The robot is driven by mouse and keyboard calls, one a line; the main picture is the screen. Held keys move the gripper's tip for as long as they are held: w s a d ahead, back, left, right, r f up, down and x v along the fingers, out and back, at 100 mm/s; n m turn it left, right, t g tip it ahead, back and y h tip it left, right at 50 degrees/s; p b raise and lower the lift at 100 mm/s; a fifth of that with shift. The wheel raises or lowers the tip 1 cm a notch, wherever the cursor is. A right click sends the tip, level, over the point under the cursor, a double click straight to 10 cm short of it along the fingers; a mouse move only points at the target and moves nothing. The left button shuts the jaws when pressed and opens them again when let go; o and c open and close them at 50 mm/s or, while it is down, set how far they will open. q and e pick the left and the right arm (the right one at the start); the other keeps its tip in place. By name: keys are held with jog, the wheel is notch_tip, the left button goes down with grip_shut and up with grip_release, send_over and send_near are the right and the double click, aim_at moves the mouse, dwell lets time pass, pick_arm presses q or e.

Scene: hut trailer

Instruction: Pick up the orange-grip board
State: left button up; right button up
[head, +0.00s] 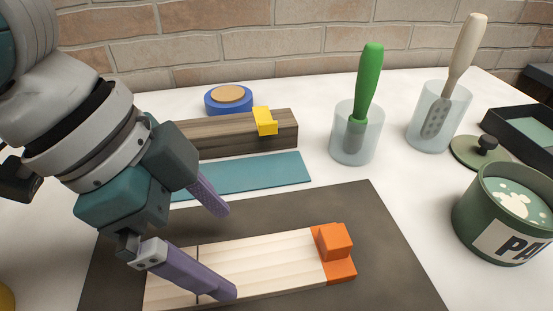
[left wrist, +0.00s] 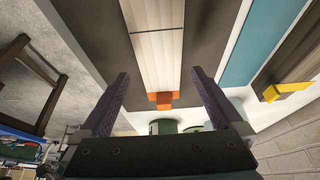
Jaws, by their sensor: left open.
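The orange-grip board (head: 275,256) is a pale wooden plank lying flat on a dark mat (head: 380,215). Its orange grip (head: 336,245) is at the right end in the head view. My left gripper (head: 226,250) is open and empty. One finger is on the far side of the board and the other overlaps its near side in the head view. In the left wrist view, the board (left wrist: 157,55) runs between the two fingers of my left gripper (left wrist: 160,76), with the orange grip (left wrist: 162,99) towards the wrist. Contact cannot be told. My right gripper is out of view.
Behind the mat lie a teal mat (head: 260,174) and a dark wooden board (head: 225,135) with a yellow grip (head: 265,121). Clear cups hold a green-handled tool (head: 368,85) and a cream-handled one (head: 466,45). A green paint pot (head: 500,215) stands at the right.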

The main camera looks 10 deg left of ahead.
aim_at(251, 264)
pick_arm(q)
jog(key=x, duration=0.5)
jog(key=shift+w+d+f+b, duration=0.1)
jog(key=shift+d+f+b, duration=0.05)
jog(key=shift+d+b, duration=0.2)
jog(key=c, duration=1.2)
